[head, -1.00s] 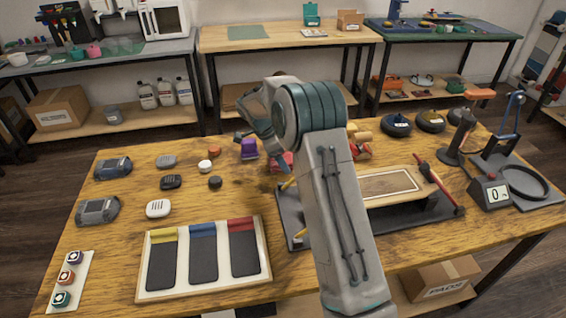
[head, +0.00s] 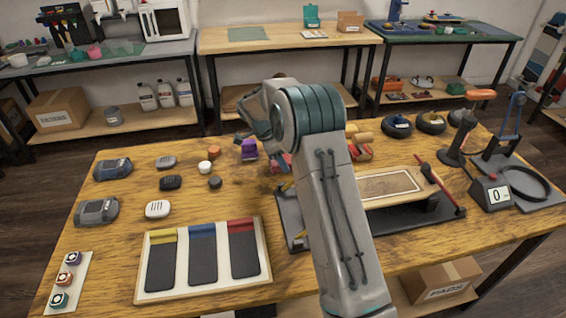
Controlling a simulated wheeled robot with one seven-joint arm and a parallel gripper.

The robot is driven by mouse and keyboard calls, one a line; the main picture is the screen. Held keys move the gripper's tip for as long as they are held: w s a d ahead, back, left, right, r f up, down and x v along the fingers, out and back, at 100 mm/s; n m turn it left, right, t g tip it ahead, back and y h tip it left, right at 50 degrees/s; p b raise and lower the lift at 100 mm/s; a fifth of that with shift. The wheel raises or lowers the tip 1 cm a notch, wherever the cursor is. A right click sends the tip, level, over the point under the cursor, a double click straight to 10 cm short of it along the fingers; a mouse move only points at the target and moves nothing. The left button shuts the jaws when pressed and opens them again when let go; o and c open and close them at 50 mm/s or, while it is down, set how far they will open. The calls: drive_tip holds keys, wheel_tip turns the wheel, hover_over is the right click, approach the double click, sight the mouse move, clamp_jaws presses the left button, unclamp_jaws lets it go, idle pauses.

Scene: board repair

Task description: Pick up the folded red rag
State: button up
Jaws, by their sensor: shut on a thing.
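My gripper (head: 277,158) is behind my arm's elbow, over the back middle of the wooden table, and its fingertips are mostly hidden. A patch of red cloth, the folded red rag (head: 284,164), shows at the gripper's end, just left of my arm. The gripper is shut on it. Most of the rag is hidden by my arm, and I cannot tell whether it is clear of the table.
A purple item (head: 249,149) stands just left of the gripper. A board on a dark stand (head: 386,187) lies right of my arm. A tray with three dark pads (head: 203,289) lies at the front left. Small devices and pucks cover the left side.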

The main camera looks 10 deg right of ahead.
drive_tip(key=shift+r, duration=0.15)
drive_tip(key=shift+r+p, duration=0.45)
wheel_tip(320, 180, up, 3)
drive_tip(key=shift+r, duration=0.15)
drive_tip(key=s+d+r, duration=0.5)
drive_tip(key=d+r, duration=0.2)
drive_tip(key=d, duration=0.3)
drive_tip(key=shift+s+d, duration=0.2)
drive_tip(key=shift+o, duration=0.3)
